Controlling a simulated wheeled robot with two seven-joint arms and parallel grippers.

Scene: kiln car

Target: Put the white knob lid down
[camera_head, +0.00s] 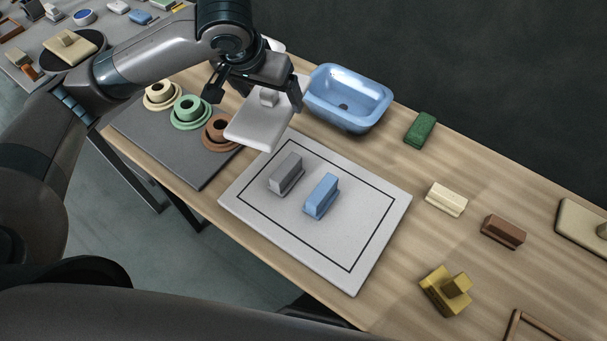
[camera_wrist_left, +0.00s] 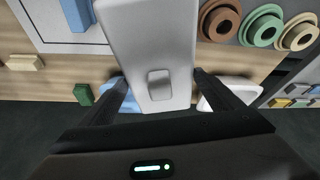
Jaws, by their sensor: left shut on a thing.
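The white knob lid (camera_head: 258,130) is a pale flat slab with a small block knob on top. My left gripper (camera_head: 256,88) is shut on it, with a finger at either side and the knob between them. The lid appears held above the table, between the ring stacks and the blue basin. In the left wrist view, the lid (camera_wrist_left: 150,40) stretches away between the fingers of the left gripper (camera_wrist_left: 165,92). Its underside is hidden. My right gripper is not in view.
A black-outlined pale board (camera_head: 331,259) bears a grey block (camera_head: 286,173) and a blue block (camera_head: 322,195). A blue basin (camera_head: 348,98) stands behind. Cream, green and brown ringed pieces (camera_head: 190,112) stand left on a dark mat. Several blocks lie right. The board's front is clear.

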